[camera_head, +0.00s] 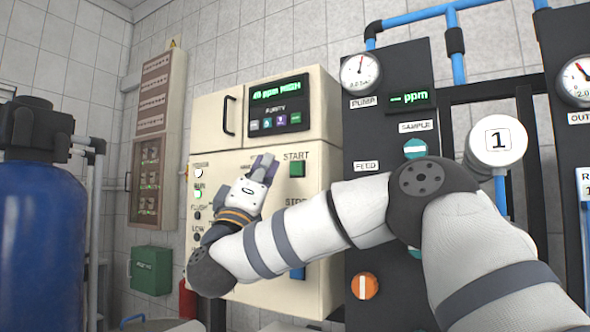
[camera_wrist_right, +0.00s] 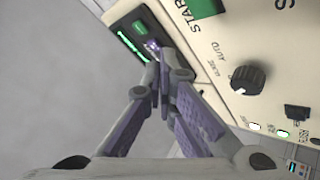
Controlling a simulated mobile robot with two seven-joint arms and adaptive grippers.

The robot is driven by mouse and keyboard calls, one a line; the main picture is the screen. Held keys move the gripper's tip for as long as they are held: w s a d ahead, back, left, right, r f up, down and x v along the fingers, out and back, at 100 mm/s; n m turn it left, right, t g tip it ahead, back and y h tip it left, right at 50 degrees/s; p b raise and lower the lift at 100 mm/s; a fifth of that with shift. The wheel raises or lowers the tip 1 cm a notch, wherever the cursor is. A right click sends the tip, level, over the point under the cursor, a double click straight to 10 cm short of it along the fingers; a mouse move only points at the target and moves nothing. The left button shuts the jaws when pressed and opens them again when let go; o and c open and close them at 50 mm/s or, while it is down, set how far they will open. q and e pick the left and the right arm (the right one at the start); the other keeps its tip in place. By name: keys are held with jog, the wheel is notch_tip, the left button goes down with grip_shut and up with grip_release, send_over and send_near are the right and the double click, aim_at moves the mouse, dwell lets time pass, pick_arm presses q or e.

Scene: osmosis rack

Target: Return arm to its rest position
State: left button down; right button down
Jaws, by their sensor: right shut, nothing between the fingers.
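My right arm comes in from the lower right in the head view and reaches across the black rack panel to the cream control cabinet. My right gripper (camera_head: 264,168) is in front of the cabinet (camera_head: 222,118), left of the green START button (camera_head: 297,169) and below the purity display (camera_head: 279,92). In the wrist view the right gripper (camera_wrist_right: 160,72) has its fingertips together with nothing between them. The START button (camera_wrist_right: 204,8) and a black AUTO knob (camera_wrist_right: 248,79) are beyond it. I cannot tell whether the fingertips touch the cabinet. My left gripper is not in view.
A blue tank (camera_head: 40,230) stands at the left. The black panel carries a pump gauge (camera_head: 360,72), a teal sample knob (camera_head: 415,148) and an orange knob (camera_head: 365,286), close to my arm.

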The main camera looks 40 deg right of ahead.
dwell(0.6)
jog(key=w+a+f+n+t+y, duration=0.3)
jog(key=f+y, duration=0.2)
jog(key=f, duration=0.2)
jog(key=w+a+f+n+t+y, duration=0.25)
jog(key=w+f+y, duration=0.2)
jog(key=f, duration=0.35)
jog(key=w+a+f+n+t+y, duration=0.2)
jog(key=a+f+n+t+y, duration=0.15)
jog(key=f+y, duration=0.3)
jog(key=s+a+f+g+y, duration=0.2)
jog(key=f+g, duration=0.1)
jog(key=f, duration=0.7)
jog(key=s+a+f+g+y, duration=0.2)
jog(key=f, duration=0.8)
jog(key=s+a+f+g+y, duration=0.2)
jog(key=s+f+g+y, duration=0.1)
jog(key=f, duration=0.7)
jog(key=s+a+f+m+g+y, duration=0.1)
jog(key=s+f+m+g, duration=0.45)
jog(key=s+f, duration=1)
jog(key=s+f+m+g, duration=0.2)
jog(key=s+g, duration=0.2)
jog(key=s, duration=0.9)
jog(key=s+f+m+g, duration=0.1)
jog(key=s+f+g, duration=0.2)
jog(key=s, duration=0.9)
jog(key=shift+s+d+m+g, duration=0.35)
jog(key=shift+s+d+g, duration=0.05)
jog(key=shift+g, duration=0.85)
